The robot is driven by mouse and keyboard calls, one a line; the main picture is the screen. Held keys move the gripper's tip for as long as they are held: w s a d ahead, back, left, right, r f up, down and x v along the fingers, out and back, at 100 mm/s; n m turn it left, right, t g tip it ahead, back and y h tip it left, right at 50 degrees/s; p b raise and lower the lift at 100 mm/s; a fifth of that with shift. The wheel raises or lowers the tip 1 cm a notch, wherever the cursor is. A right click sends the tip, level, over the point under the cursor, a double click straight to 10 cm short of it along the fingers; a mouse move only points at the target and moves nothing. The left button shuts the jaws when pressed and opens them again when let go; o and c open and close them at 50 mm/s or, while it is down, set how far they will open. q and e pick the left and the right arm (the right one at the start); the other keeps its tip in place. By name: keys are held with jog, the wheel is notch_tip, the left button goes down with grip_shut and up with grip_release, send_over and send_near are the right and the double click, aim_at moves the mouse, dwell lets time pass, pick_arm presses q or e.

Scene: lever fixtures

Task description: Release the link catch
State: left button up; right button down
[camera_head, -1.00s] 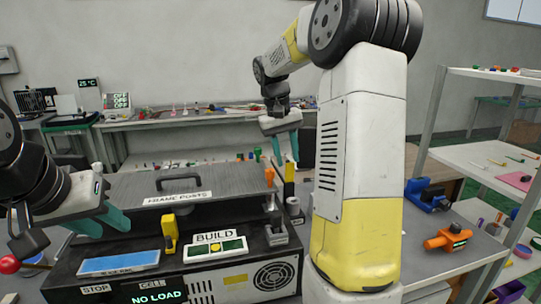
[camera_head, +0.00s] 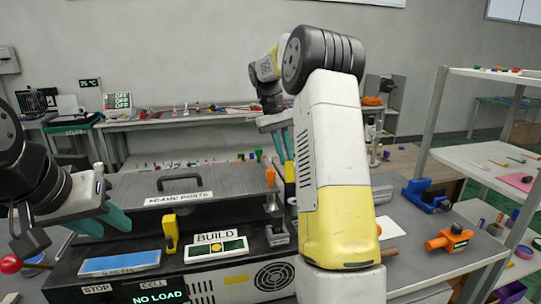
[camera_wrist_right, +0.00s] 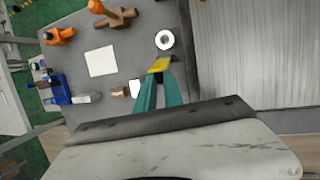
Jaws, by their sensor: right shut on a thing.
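My right gripper (camera_head: 284,148) reaches down behind the right end of the machine. In the right wrist view its teal fingers (camera_wrist_right: 158,82) are shut on a yellow-tipped handle (camera_wrist_right: 159,65). The yellow handle (camera_head: 290,172) also shows in the head view, partly hidden by my right arm. An orange-topped lever (camera_head: 270,178) stands just left of it, beside a grey metal bracket (camera_head: 276,234). No label tells which part is the link catch. My left gripper (camera_head: 108,222) hangs over the machine's left side, apart from the controls; its finger gap is unclear.
The machine's front carries a yellow lever (camera_head: 171,233), a BUILD panel (camera_head: 216,248), a blue pad (camera_head: 119,262) and a NO LOAD display (camera_head: 158,297). An orange clamp (camera_head: 449,239) and a blue vise (camera_head: 426,195) sit on the right bench. A shelf rack stands at far right.

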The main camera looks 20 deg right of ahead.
jog(key=shift+w, duration=0.1)
jog(key=c, duration=1.5)
grip_release()
jog(key=shift+o, duration=0.2)
jog(key=v, duration=0.7)
jog(key=shift+w+r, duration=0.3)
jog(key=shift+a, duration=0.1)
